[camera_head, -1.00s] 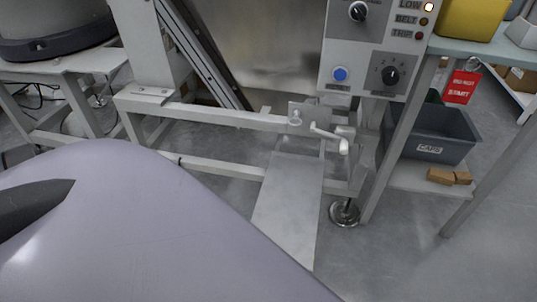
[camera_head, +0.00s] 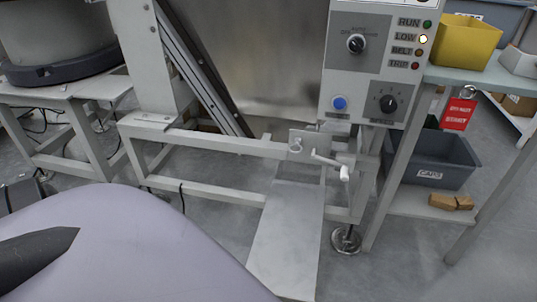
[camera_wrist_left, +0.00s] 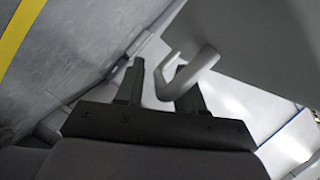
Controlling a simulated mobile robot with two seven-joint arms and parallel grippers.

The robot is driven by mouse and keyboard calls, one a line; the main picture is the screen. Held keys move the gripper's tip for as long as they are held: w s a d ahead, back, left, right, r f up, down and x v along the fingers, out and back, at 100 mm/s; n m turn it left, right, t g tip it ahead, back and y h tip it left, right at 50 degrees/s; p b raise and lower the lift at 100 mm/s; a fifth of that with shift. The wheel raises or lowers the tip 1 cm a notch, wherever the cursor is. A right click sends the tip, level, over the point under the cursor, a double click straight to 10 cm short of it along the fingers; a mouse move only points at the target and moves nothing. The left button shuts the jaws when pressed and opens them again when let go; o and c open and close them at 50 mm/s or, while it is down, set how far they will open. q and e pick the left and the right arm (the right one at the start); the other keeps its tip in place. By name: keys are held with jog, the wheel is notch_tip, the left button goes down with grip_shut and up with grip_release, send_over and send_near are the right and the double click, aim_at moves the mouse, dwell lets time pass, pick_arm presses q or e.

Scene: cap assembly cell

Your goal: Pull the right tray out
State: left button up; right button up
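I cannot tell for sure which part is the right tray. In the head view a flat light-grey panel (camera_head: 287,235) reaches from under the machine frame toward me, and a white crank-like handle (camera_head: 330,165) sits above it. My left gripper (camera_wrist_left: 160,80) is open in the left wrist view, its two dark fingers apart. A light-grey hook-shaped handle (camera_wrist_left: 188,78) on a grey panel (camera_wrist_left: 245,45) lies at the fingers, partly between them and overlapping the right one. Contact cannot be told. My right gripper is in neither view.
A control box (camera_head: 370,70) with knobs stands above the panel. At right, a bench holds a yellow bin (camera_head: 466,42), a red tag (camera_head: 458,113) and a grey CAPS bin (camera_head: 432,175) below. A round machine foot (camera_head: 345,240) stands beside the panel. Floor at lower right is clear.

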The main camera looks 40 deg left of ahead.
pick_arm(q)
jog(key=p+v, duration=0.1)
jog(key=v, duration=0.6)
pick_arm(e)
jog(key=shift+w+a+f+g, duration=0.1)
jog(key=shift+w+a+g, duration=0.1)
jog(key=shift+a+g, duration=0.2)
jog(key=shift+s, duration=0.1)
pick_arm(q)
jog(key=shift+a, duration=0.1)
